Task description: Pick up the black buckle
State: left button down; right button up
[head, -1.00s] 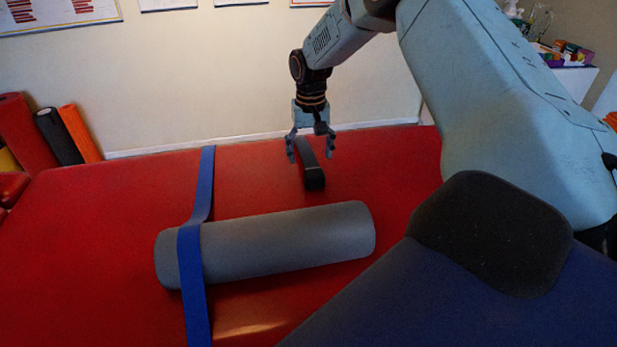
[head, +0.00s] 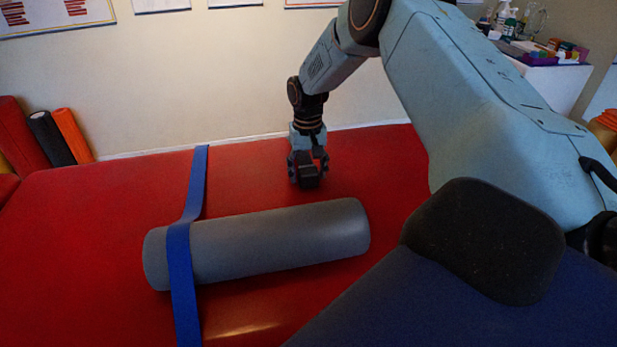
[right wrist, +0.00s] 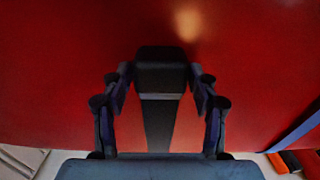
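The black buckle (head: 308,183) lies on the red padded table, beyond the grey roller. The fingers look open and not clamped. The far part of the buckle is hidden by the gripper in the head view. My left gripper is not in view.
A grey roller (head: 285,239) lies across the red table (head: 90,235), with a blue strap (head: 180,262) over its left end. A dark blue padded surface with a black pad (head: 485,240) fills the lower right. The table around the buckle is clear.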

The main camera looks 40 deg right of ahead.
jog(key=shift+a+r, duration=0.1)
jog(key=shift+r, duration=0.05)
jog(key=shift+c, duration=1.3)
jog(key=c, duration=0.5)
jog(key=shift+c, duration=0.5)
